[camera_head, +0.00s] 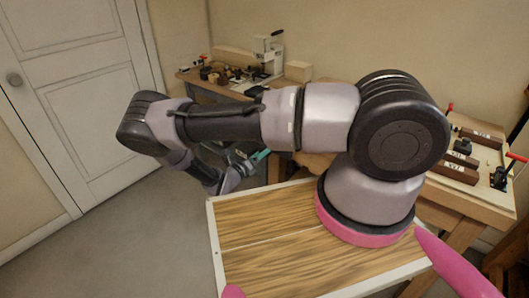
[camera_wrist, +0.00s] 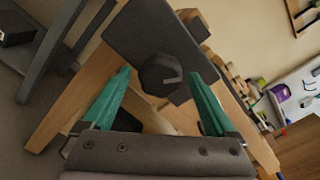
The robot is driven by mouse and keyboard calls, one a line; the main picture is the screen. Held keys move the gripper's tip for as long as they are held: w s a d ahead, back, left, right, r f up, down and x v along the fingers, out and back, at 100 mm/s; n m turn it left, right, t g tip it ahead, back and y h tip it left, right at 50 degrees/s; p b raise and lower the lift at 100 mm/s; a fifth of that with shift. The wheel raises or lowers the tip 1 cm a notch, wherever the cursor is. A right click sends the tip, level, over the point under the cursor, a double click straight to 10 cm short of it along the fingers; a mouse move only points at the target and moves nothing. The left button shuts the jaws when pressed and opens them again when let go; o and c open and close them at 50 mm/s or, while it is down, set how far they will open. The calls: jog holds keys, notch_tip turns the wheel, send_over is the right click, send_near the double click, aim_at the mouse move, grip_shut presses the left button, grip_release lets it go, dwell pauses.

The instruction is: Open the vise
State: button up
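In the wrist view, a dark grey plate (camera_wrist: 143,35) with a round, faceted dark knob (camera_wrist: 160,74) stands at the front of a wooden bench; it looks like the vise's front jaw and screw hub. A short light mark or bar shows on the knob. My gripper (camera_wrist: 158,76) is open, with one teal finger on each side of the knob in the picture. Nothing is seen held, and I cannot tell whether a finger touches the knob. In the head view, my gripper (camera_head: 254,159) is small and low, beside the bench; I cannot make out the vise there.
A workbench (camera_head: 215,86) with a white press-like machine (camera_head: 268,55) and small parts stands at the back. A right-hand bench (camera_head: 480,208) carries labelled wooden blocks and red-handled tools. A white door (camera_head: 80,90) is at left. Open grey floor (camera_head: 130,230) lies before it.

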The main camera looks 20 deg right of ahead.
jog(key=v, duration=0.7)
dwell(0.6)
jog(key=s+d+r+m+g+y, duration=0.25)
jog(key=r+m+g+y, duration=0.3)
jog(key=r+m, duration=0.85)
jog(key=s+d+r+m+g+y, duration=0.25)
jog(key=r+m+g+y, duration=0.55)
jog(key=r, duration=1.1)
jog(key=s+d+r+m+t+y, duration=0.1)
jog(key=s+r+m+t, duration=0.4)
jog(key=s+r+m, duration=0.3)
jog(key=s+d+r+m+t+y, duration=0.2)
jog(key=s+r+m+t, duration=0.3)
jog(key=r, duration=0.9)
jog(key=shift+s+m, duration=1.4)
jog(key=shift+m, duration=0.1)
